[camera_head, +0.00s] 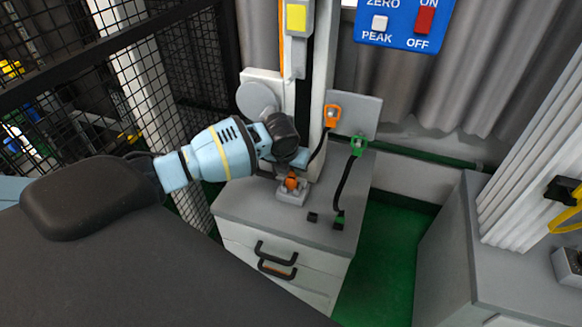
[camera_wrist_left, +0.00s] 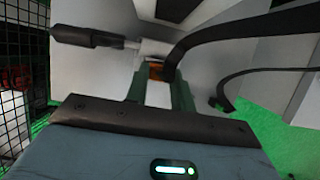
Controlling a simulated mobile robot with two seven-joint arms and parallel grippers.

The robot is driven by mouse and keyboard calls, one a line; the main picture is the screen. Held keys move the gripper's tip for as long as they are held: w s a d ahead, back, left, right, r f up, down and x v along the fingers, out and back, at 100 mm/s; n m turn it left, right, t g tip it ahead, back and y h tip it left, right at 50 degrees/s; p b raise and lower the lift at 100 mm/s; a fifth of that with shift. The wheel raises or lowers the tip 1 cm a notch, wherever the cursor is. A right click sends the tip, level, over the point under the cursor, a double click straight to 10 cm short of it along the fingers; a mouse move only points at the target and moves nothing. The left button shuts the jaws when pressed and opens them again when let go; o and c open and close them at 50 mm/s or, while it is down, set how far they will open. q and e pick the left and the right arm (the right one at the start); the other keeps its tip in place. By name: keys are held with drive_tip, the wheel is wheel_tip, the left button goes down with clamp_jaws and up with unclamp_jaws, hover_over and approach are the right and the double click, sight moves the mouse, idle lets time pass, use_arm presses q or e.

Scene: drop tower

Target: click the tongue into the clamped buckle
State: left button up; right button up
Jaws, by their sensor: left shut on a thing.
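My left gripper (camera_head: 291,169) reaches down over the cabinet and is shut on the tongue end of a black strap (camera_head: 319,150). The tongue itself is mostly hidden by the fingers. Just below the fingertips an orange buckle (camera_head: 291,182) stands in a grey clamp (camera_head: 291,195) on the cabinet top. In the left wrist view the fingers (camera_wrist_left: 160,92) point away from me, with an orange part (camera_wrist_left: 156,71) at their tips and the strap (camera_wrist_left: 215,30) leading off to the upper right. I cannot tell whether tongue and buckle touch. My right gripper is not in view.
The strap hangs from an orange hook (camera_head: 332,114). A green hook (camera_head: 359,146) to its right holds another black strap, ending near the cabinet's (camera_head: 253,209) right edge. A small black block (camera_head: 313,217) lies in front. The tower column rises behind.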

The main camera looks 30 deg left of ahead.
use_arm(q)
drive_tip(key=shift+f, duration=0.2)
drive_tip(key=o, duration=0.8)
drive_tip(key=shift+o, duration=0.2)
drive_tip(key=p+v, duration=0.1)
drive_tip(key=v, duration=0.6)
drive_tip(key=shift+s+r, duration=0.2)
drive_tip(key=shift+r, duration=0.15)
drive_tip(key=shift+d, duration=0.1)
